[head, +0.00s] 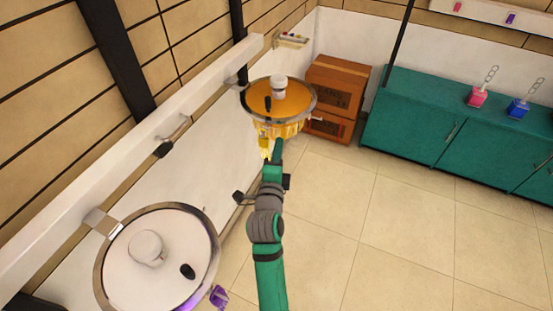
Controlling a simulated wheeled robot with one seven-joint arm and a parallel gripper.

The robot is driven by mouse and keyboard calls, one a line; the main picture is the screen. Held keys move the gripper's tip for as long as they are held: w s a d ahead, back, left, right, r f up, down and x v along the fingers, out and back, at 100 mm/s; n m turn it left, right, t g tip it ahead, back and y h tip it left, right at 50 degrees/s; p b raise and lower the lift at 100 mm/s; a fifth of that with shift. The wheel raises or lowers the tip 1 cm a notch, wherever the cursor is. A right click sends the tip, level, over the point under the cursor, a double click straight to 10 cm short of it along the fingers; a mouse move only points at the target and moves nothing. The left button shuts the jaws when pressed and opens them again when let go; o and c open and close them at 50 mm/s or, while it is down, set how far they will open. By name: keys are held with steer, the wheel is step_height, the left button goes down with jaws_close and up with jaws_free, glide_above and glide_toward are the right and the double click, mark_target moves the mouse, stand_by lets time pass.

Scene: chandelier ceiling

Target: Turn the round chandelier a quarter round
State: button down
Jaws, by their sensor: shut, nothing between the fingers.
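A round chandelier (262,93) with an orange top, a metal rim and a white central knob is at upper middle in the head view. Yellow-orange pieces hang under its rim. A second round chandelier (128,268), with a white top, a metal rim and purple pieces at its edge, is at lower left. My gripper (278,147) is at the end of the green arm, just below the orange chandelier's near edge. It is small here and looks shut and empty. I cannot tell whether it touches the hanging pieces.
A long white beam (150,150) runs along the left wall, with brackets. Brown boxes (335,85) stand behind the orange chandelier. Teal cabinets (415,118) stand at right, bearing a pink bottle (477,96) and a blue bottle (517,108). The tiled floor (400,235) is clear.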

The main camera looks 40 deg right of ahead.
steer(key=shift+w+a, duration=0.3)
steer(key=shift+w, duration=0.35)
steer(key=shift+w+a, duration=0.25)
steer(key=shift+w, duration=0.45)
steer(key=shift+w+a, duration=0.3)
steer(key=shift+w, duration=0.35)
